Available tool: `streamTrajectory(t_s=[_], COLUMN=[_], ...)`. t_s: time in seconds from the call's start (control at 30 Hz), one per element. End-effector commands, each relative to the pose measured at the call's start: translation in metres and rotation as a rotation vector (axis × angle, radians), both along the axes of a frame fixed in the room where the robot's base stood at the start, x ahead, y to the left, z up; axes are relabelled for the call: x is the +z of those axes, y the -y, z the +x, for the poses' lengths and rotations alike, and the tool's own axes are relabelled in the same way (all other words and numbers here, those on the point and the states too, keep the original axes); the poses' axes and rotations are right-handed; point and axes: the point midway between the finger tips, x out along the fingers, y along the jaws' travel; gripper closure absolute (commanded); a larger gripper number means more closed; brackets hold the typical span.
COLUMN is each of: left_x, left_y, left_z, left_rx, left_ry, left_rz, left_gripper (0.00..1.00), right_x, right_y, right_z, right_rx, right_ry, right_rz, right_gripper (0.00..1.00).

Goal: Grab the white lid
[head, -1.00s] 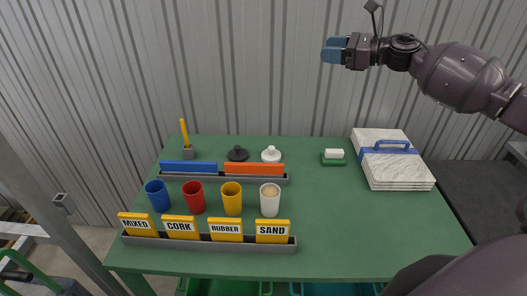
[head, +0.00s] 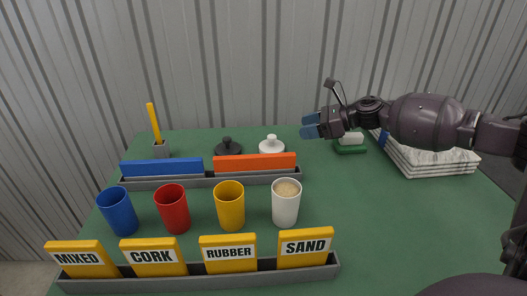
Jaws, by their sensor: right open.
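The white lid (head: 272,145) with its small knob lies on the green table behind the orange block, to the right of a black lid (head: 228,147). My right gripper (head: 311,126) is just right of the white lid in the picture, its blue fingertips pointing left. It is open and empty, apart from the lid. How high it is above the table is hard to tell. My left gripper is not in view.
A grey rail holds a blue block (head: 161,167) and an orange block (head: 254,162) in front of the lids. Blue, red, yellow and white cups (head: 286,203) stand nearer. A green-and-white block (head: 350,147) and stacked marbled slabs (head: 428,160) lie right.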

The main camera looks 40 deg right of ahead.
Motion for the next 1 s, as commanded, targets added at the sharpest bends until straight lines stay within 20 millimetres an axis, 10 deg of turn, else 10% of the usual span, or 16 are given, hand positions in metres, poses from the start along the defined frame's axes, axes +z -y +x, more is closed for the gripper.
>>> streamTrajectory(t_s=[1.0], left_x=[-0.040], left_y=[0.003], left_z=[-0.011], left_rx=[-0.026], left_ry=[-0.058], left_rz=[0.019], left_gripper=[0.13], right_x=[-0.049], right_y=[-0.055], right_z=[0.063], right_rx=[0.002], right_ry=[-0.023], right_rz=[-0.001], right_gripper=[0.44])
